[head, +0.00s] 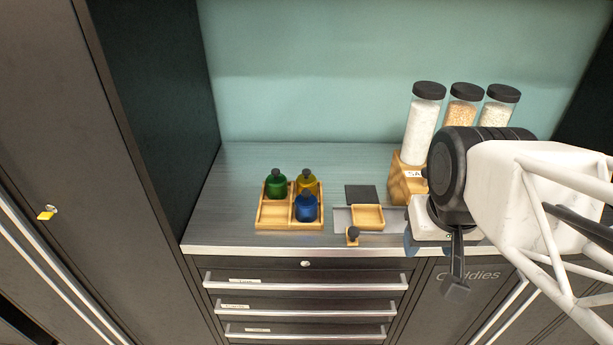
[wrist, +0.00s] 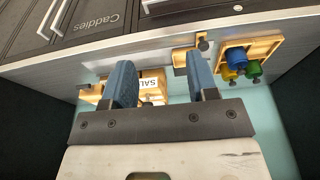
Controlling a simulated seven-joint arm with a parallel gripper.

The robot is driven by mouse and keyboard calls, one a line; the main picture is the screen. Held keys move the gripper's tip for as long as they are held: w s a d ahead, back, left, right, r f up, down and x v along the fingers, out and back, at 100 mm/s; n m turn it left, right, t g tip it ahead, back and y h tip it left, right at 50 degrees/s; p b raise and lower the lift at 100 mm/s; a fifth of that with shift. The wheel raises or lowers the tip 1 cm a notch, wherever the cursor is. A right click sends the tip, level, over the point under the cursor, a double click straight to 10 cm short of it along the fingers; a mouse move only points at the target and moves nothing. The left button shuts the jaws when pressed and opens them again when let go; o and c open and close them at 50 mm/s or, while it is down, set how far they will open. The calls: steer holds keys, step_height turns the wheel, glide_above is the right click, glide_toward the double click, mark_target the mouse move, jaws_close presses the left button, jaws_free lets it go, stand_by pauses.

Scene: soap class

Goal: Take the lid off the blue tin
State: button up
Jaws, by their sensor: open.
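The blue tin (head: 306,210) looks like a small round blue container with a dark lid (head: 307,195) on top. It stands upright in the front right compartment of a wooden tray (head: 274,225); it also shows in the wrist view (wrist: 228,74), at the right. My gripper (wrist: 158,62) is open and empty, its two blue fingers wide apart. In the head view it is at the right, near the front of the counter, well away from the tray.
A green container (head: 276,186) and a yellow one (head: 311,184) share the tray with the tin, close beside it. A small wooden dish (head: 368,216), a dark square (head: 361,194) and a dark-knobbed wooden piece (head: 352,238) lie between tray and gripper. Tall jars (head: 424,120) stand behind my arm.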

steer(key=w, duration=0.1)
steer(key=n+g, duration=0.3)
steer(key=n, duration=0.6)
glide_above(306, 191)
step_height(306, 191, down, 4)
steer(key=shift+s+f, duration=0.1)
steer(key=shift+f, duration=0.1)
steer(key=shift+a, duration=0.1)
steer(key=shift+f, duration=0.15)
steer(key=shift+f, duration=1.2)
steer(key=shift+f, duration=0.1)
steer(key=shift+f, duration=2.5)
